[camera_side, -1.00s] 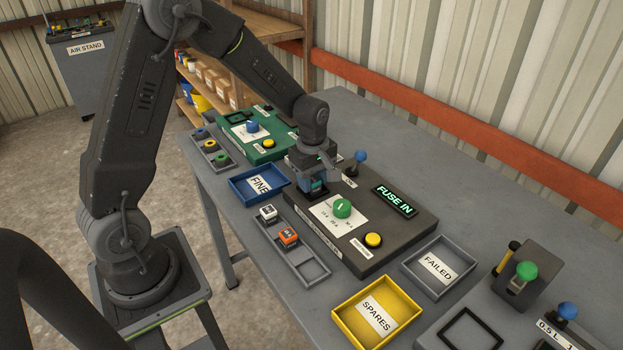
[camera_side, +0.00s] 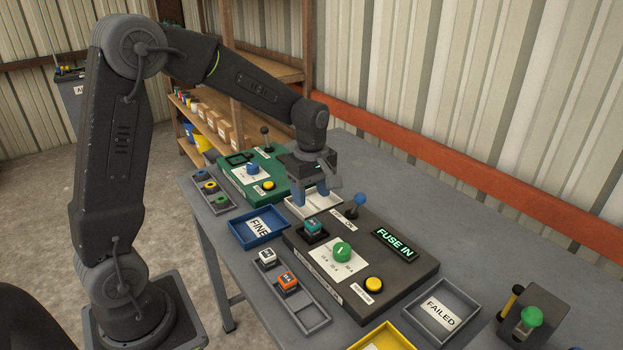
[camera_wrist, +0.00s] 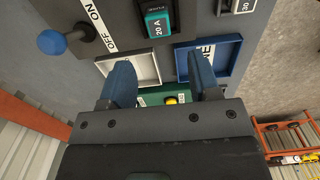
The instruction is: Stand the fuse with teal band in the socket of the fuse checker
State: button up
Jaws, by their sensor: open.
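The fuse with teal band (camera_side: 312,227) stands upright in the socket at the near-left corner of the dark fuse checker (camera_side: 410,262). It also shows in the wrist view (camera_wrist: 156,20), labelled 20 A. The checker's display (camera_side: 394,243) reads FUSE IN in lit green letters. My gripper (camera_side: 311,200) is open and empty, above and behind the fuse, over a white tray (camera_side: 333,201). In the wrist view its blue fingers are wide apart, with nothing between them.
A blue-knobbed lever (camera_side: 360,202), a green dial (camera_side: 342,250) and a yellow button (camera_side: 373,285) rise from the checker. A rack (camera_side: 313,318) holds a white and an orange fuse. The blue FINE tray (camera_side: 256,240) looks empty. A green device (camera_side: 240,175) stands behind.

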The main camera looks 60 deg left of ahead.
jog(key=s+d+r+m+t, duration=0.3)
jog(key=s+d+r+m, duration=0.2)
jog(key=s+r+m, duration=0.4)
jog(key=s+d+r+m+t, duration=0.1)
jog(key=s+d+m+t, duration=0.1)
jog(key=s+m, duration=0.7)
jog(key=shift+s+d+r+t, duration=0.35)
jog(key=shift+s+d, duration=0.2)
jog(key=shift+d, duration=0.3)
